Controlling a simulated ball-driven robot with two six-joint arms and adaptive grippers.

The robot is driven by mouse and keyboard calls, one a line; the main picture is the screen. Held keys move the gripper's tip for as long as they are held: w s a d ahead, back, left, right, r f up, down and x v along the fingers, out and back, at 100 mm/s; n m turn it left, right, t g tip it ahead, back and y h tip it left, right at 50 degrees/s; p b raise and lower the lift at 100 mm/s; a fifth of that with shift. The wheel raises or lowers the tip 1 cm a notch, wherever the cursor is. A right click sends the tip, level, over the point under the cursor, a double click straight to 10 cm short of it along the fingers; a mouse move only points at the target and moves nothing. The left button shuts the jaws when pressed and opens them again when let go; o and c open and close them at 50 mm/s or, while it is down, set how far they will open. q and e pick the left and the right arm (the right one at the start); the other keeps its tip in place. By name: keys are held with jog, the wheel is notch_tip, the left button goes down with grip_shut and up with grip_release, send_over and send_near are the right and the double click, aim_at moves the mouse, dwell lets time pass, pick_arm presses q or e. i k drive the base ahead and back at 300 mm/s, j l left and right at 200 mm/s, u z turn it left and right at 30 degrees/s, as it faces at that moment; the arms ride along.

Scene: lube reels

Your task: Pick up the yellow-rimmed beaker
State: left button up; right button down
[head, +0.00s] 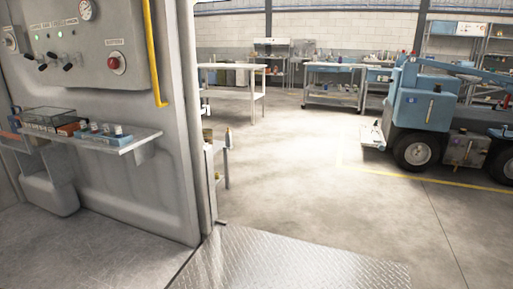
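I cannot make out a yellow-rimmed beaker in the head view. A few small cup-like items (118,131) stand on the metal wall shelf (140,138) at the left; they are too small to tell any rim colour. A glass-topped case (48,114) and small boxes sit beside them. Far benches and shelves hold small items that I cannot identify. Neither of my grippers shows in this view.
A grey control panel (100,38) with a yellow handrail (152,55) fills the left. A blue wheeled vehicle (412,105) stands at the right. A pale workbench (233,67) and a blue bench (334,67) stand farther back. The middle concrete floor (300,165) is clear.

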aim_at(207, 133)
jog(key=i+z, duration=0.3)
jog(key=i, duration=2.2)
jog(key=i+l+u, duration=0.1)
jog(key=i, duration=1.75)
